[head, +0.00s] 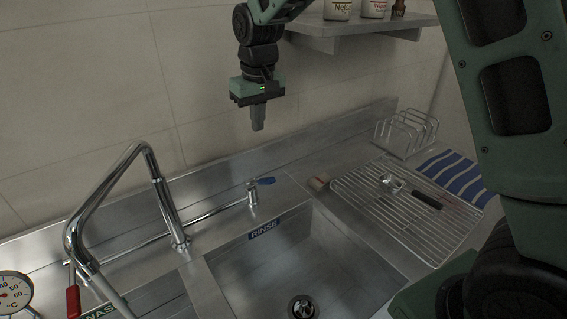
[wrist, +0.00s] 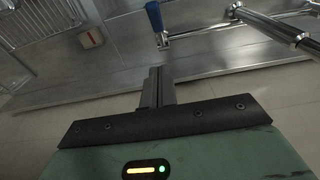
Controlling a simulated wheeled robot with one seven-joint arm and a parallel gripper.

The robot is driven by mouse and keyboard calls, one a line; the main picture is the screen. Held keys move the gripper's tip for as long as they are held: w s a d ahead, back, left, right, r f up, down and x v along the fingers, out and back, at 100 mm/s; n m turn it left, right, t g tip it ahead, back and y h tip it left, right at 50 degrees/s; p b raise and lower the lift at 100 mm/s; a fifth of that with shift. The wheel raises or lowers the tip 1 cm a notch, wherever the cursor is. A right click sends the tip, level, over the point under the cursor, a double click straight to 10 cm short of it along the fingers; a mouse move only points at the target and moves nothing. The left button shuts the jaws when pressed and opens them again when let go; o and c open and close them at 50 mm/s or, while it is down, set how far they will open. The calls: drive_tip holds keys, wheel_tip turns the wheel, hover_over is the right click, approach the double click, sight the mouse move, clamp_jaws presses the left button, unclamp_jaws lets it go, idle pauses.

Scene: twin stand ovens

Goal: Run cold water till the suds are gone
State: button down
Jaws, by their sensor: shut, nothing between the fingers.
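The blue-handled tap lever (head: 262,182) stands on the back ledge of the steel sink unit; its blue handle (wrist: 154,16) also shows at the top of the wrist view. A chrome swivel spout (head: 150,180) rises left of it and bends toward the left basin. A red-handled lever (head: 72,298) is at the lower left. The basin labelled RINSE (head: 335,265) has a drain (head: 303,306); I see no suds or running water in its visible part. My gripper (head: 258,125) is shut and empty, pointing down above the blue lever, apart from it; its fingers (wrist: 157,75) meet in the wrist view.
A wire drying rack (head: 410,205) holding utensils lies right of the basin, with a toast-rack-like holder (head: 408,133) and a blue-striped cloth (head: 455,178) beyond. A wall shelf (head: 365,30) with jars hangs near my arm. A dial thermometer (head: 14,292) is at far left.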

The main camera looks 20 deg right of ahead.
drive_tip(key=p, duration=0.3)
hover_over(263, 178)
drive_tip(key=w, duration=0.2)
drive_tip(key=f, duration=0.8)
drive_tip(key=shift+s+a+f, duration=0.1)
drive_tip(key=shift+s+f, duration=0.15)
drive_tip(key=shift+f, duration=0.15)
drive_tip(key=s+f+p, duration=0.1)
drive_tip(key=f+p, duration=0.1)
drive_tip(key=f, duration=0.1)
drive_tip(key=shift+s, duration=0.35)
drive_tip(key=shift+s+d+f, duration=0.2)
drive_tip(key=shift+s+f, duration=0.05)
drive_tip(key=shift+f, duration=0.3)
